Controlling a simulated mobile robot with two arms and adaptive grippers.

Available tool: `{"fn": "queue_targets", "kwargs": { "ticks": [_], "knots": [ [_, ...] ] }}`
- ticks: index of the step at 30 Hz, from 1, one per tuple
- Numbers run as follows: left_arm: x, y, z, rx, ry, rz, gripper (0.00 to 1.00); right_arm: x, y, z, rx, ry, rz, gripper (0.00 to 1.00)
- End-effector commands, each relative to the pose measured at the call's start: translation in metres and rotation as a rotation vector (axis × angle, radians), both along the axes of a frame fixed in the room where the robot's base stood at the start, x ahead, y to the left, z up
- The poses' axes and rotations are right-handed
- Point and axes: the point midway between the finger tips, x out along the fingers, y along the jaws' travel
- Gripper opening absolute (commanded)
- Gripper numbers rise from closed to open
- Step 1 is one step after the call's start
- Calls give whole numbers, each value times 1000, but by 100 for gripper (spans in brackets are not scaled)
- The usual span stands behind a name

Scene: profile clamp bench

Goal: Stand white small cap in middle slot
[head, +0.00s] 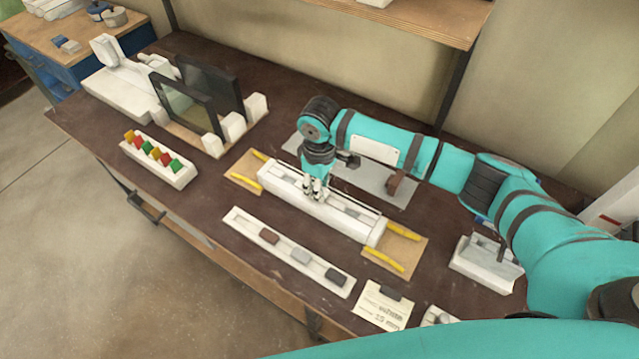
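A long white tray (245,222) lies along the front of the bench. It bears a brown cap (269,236), a pale grey-white cap (301,256) in the middle and a dark cap (335,277). Behind it a white profile clamp (345,222) sits on a wooden board with yellow bars at both ends. My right gripper (315,192) points down at the left-middle part of the clamp. Its fingers look close together, but whether they hold anything is too small to tell. My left gripper is not in view.
A white block with several coloured pegs (158,162) stands at the left. Dark framed panels (190,105) stand behind it. A paper label (383,306) lies at the front right, and a white holder (486,262) stands at the right. Bare bench lies left of the tray.

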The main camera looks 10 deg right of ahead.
Motion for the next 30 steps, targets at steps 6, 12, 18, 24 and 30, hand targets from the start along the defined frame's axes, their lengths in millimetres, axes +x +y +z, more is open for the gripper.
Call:
{"fn": "queue_targets", "kwargs": {
  "ticks": [6,12,18,24,30],
  "knots": [
    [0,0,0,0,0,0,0,0,0,-2,0,0,0,12],
    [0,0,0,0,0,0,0,0,0,-2,0,0,0,49],
    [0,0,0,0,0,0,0,0,0,-2,0,0,0,51],
    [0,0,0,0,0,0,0,0,0,-2,0,0,0,51],
    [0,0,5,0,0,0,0,0,0,3,0,0,0,51]
  ]
}}
